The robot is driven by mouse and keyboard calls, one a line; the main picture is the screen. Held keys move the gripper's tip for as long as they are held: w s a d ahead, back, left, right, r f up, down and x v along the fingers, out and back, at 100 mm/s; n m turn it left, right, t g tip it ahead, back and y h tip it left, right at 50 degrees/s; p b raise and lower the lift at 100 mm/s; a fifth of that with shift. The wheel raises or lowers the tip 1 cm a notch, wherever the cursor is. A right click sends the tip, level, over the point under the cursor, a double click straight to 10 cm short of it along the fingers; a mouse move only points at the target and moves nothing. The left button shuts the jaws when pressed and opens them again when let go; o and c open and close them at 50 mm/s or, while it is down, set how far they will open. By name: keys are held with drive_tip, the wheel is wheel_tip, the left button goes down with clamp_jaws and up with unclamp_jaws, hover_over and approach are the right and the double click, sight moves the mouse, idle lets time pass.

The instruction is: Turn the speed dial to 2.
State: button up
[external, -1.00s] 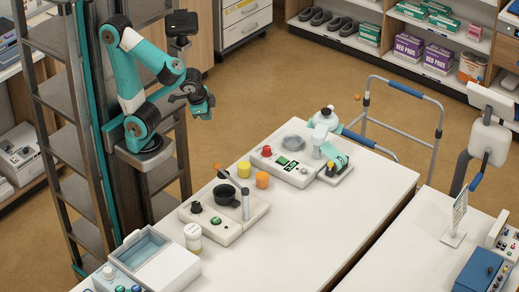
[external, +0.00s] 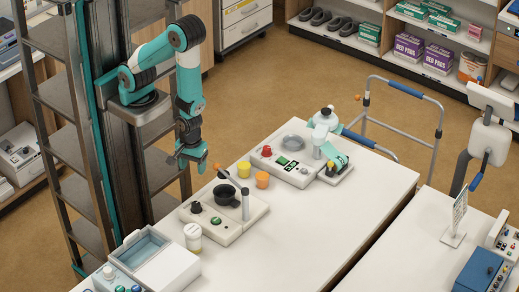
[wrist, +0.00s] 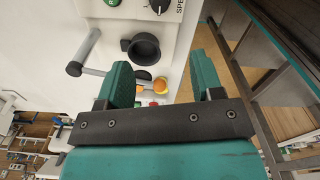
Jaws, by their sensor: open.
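The speed dial (external: 196,207) is a small black knob at the left end of a cream device (external: 221,233) on the white table. In the wrist view the dial (wrist: 159,5) is cut by the top edge, with the letters "SPE" beside it. My gripper (external: 190,164) points down, above and behind the device, near the table's back edge. In the wrist view its two green fingers (wrist: 160,64) are apart with nothing gripped between them. The dial lies beyond the fingertips, untouched.
The device also carries a green button (external: 215,220), a black cup (external: 225,194) and an upright grey post (external: 245,204) with an arm. A white-lidded jar (external: 193,237) stands close in front.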

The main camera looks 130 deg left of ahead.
drive_tip(key=b, duration=0.8)
hover_over(196, 203)
wheel_tip(196, 203, down, 10)
drive_tip(key=shift+f+p, duration=0.25)
drive_tip(key=shift+p, duration=0.25)
drive_tip(key=shift+f+p, duration=0.6)
drive_tip(key=shift+f, duration=2.9)
drive_tip(key=c, duration=0.9)
